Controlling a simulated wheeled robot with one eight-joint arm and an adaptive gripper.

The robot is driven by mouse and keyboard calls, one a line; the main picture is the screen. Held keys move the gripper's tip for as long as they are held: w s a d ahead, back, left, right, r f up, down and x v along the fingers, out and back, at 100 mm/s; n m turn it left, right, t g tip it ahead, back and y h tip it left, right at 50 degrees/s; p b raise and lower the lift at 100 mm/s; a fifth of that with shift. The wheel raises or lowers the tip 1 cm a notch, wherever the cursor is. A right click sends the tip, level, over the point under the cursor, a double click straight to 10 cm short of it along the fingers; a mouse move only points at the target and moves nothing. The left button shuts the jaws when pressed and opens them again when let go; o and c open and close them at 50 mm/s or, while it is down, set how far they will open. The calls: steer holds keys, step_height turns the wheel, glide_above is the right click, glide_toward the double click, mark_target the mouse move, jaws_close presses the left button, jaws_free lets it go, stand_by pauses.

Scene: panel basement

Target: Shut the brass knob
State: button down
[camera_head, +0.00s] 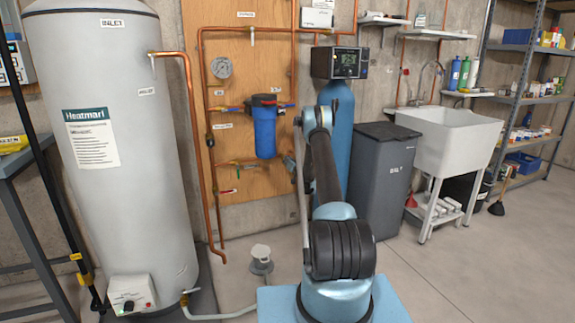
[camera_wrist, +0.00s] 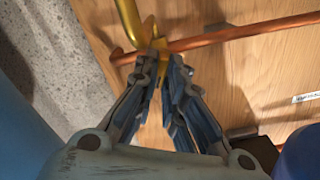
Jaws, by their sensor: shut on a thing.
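The brass knob (camera_wrist: 158,45) shows in the wrist view at the top, on a copper pipe (camera_wrist: 240,30) that runs across a plywood board. A curved brass piece (camera_wrist: 127,20) rises just left of it. My gripper (camera_wrist: 163,62) is shut on the brass knob, with both fingertips close together at it. The fingers hide much of the knob, so its turn angle cannot be told. In the head view my arm reaches to the plywood board and hides the knob and most of my gripper.
The plywood board (camera_head: 240,70) carries copper pipes, a pressure gauge (camera_head: 221,67) and a blue filter housing (camera_head: 265,130). A large grey heater tank (camera_head: 110,180) stands left. A blue cylinder (camera_head: 341,110), a dark bin (camera_head: 381,165) and a white sink (camera_head: 446,140) stand right. Right foreground floor is clear.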

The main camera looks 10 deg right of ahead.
steer(key=m, duration=0.6)
steer(key=shift+d+f, duration=0.1)
steer(key=shift+d, duration=0.1)
steer(key=m, duration=0.6)
steer(key=shift+d+m, duration=0.15)
steer(key=shift+m, duration=0.15)
steer(key=shift+f, duration=0.1)
steer(key=c, duration=1.7)
jaws_free()
steer(key=shift+f, duration=0.1)
steer(key=v, duration=1.1)
steer(key=shift+s, duration=0.45)
